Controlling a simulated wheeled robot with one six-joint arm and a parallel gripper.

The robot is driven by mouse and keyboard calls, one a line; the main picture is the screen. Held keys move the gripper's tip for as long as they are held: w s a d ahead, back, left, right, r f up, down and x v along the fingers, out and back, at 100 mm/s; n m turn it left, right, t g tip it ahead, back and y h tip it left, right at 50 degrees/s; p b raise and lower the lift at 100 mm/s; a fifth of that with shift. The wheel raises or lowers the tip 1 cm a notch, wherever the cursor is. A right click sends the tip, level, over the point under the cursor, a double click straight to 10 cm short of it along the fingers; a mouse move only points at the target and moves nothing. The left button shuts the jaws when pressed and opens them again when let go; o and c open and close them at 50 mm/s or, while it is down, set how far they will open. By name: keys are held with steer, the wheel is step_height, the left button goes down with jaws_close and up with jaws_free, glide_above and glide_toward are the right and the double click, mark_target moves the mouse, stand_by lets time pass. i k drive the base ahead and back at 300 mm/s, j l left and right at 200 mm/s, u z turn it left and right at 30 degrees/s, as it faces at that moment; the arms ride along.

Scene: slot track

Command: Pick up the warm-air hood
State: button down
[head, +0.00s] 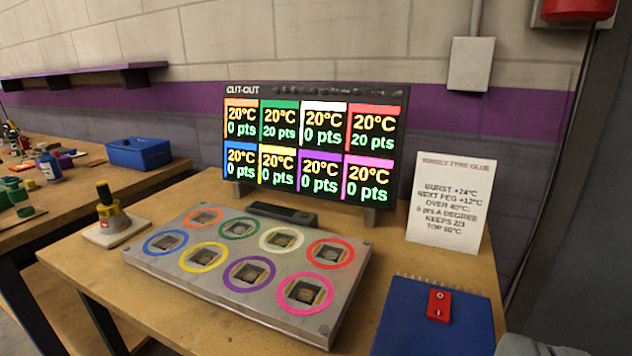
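A grey board (214,276) in the middle of the table carries several coloured rings, each around a dark square recess. My gripper's fingers do not show. A grey rounded shape at the bottom right edge is too cut off to identify.
A screen (315,145) showing temperatures and points stands behind the board. A white sign (449,202) stands to its right. A blue panel with a red block (438,305) lies at the front right. A blue box (138,153) sits on the left bench.

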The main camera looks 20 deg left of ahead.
mark_target(113, 219)
steer(key=u, duration=1.65)
